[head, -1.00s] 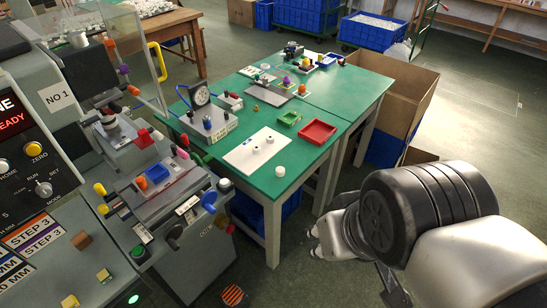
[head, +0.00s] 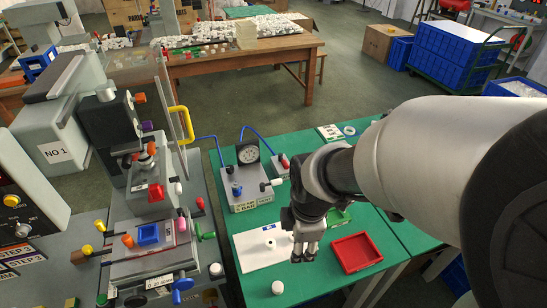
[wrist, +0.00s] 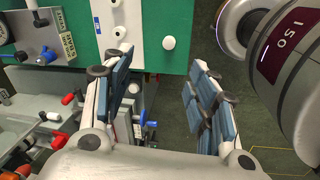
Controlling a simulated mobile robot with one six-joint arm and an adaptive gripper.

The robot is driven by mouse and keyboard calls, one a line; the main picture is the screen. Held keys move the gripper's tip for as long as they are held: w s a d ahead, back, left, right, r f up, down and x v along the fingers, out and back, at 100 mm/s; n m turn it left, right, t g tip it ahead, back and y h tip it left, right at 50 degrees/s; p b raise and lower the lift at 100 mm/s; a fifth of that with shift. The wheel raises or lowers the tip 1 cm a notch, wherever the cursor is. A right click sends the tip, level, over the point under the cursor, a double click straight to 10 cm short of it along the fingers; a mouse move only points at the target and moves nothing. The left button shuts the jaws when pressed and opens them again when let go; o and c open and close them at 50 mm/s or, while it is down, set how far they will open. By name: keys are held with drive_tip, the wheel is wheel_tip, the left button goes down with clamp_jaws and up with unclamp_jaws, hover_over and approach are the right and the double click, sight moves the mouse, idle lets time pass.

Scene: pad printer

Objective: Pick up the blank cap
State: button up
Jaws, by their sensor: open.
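A plain white cap (head: 277,287) stands on the green table near its front edge; it also shows in the wrist view (wrist: 169,42), beyond and between my fingers. White sheet (head: 254,258) lies beside it, with small white round pieces on it (head: 270,243); my gripper partly hides this area. My gripper (head: 305,252) hangs above the table over the sheet's right side, fingers pointing down. In the wrist view my gripper (wrist: 160,85) is open with nothing between the fingers, and the cap is not between them.
A red tray (head: 356,252) and a green tray (head: 338,216) are right of my gripper. A gauge box (head: 247,187) stands behind the sheet. The pad printer (head: 150,200) with its knobs and levers stands at the left. Green table around the cap is clear.

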drive_tip(key=w+a+f+n+g+p, duration=0.15)
drive_tip(key=a+f+n+p, duration=0.3)
drive_tip(key=f+n, duration=0.55)
drive_tip(key=n+b, duration=0.2)
drive_tip(key=b, duration=0.2)
hover_over(278, 286)
drive_tip(key=f, duration=1.1)
drive_tip(key=shift+w+a+f, duration=0.1)
drive_tip(key=shift+a+f, duration=0.1)
drive_tip(key=shift+a, duration=0.1)
drive_tip(key=shift+d+f+b, duration=0.15)
drive_tip(key=shift+f+b, duration=0.4)
drive_tip(key=shift+f, duration=1)
drive_tip(key=shift+d+f+b, duration=0.1)
drive_tip(key=shift+f+b, duration=0.45)
drive_tip(key=shift+f, duration=0.95)
drive_tip(key=shift+r, duration=0.1)
drive_tip(key=shift+c, duration=0.6)
drive_tip(key=c, duration=0.7)
